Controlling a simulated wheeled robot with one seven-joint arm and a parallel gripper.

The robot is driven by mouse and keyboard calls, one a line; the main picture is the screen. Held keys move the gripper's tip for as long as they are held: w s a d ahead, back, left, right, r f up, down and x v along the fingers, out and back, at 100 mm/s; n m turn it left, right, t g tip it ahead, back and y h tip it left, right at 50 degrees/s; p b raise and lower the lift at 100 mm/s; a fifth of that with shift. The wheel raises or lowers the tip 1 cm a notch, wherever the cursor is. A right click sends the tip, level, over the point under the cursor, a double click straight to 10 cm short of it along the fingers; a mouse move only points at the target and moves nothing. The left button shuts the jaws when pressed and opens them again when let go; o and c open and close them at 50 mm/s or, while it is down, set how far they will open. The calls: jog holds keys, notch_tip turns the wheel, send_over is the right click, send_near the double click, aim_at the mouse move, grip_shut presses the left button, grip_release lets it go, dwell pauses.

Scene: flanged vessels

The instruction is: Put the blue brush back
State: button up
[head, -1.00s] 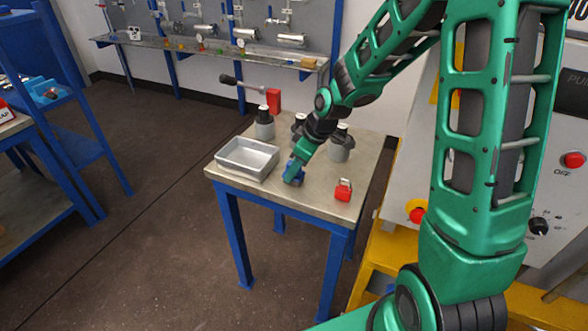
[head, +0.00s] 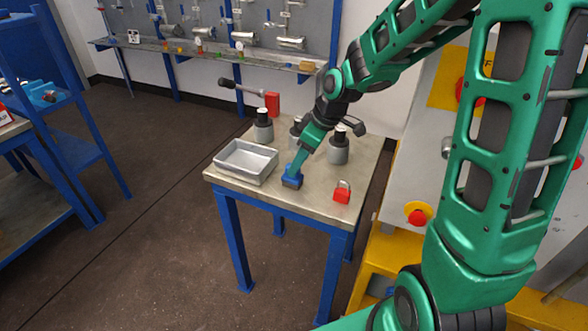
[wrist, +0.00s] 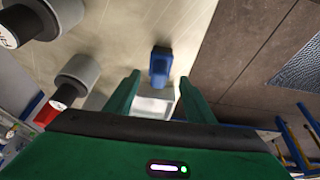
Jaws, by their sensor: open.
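The blue brush (head: 292,182) stands on the small blue-legged table, near its front edge, to the right of the metal tray. In the wrist view the brush (wrist: 160,66) lies ahead, in line with the gap between my fingers. My gripper (wrist: 160,80) is open, with one green finger to each side of that gap and nothing visibly held. In the head view my gripper (head: 298,166) is just above and behind the brush; whether it touches it cannot be told.
The metal tray (head: 246,162) sits left of the brush and a red padlock (head: 342,191) to its right. Grey flanged vessels (head: 263,126) stand behind, one partly hidden by my arm. A red-headed tool (head: 271,104) is at the back. The table edge (head: 262,200) is close in front.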

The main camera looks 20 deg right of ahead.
jog(key=v, duration=0.6)
jog(key=shift+r, duration=0.2)
jog(key=shift+s, duration=0.1)
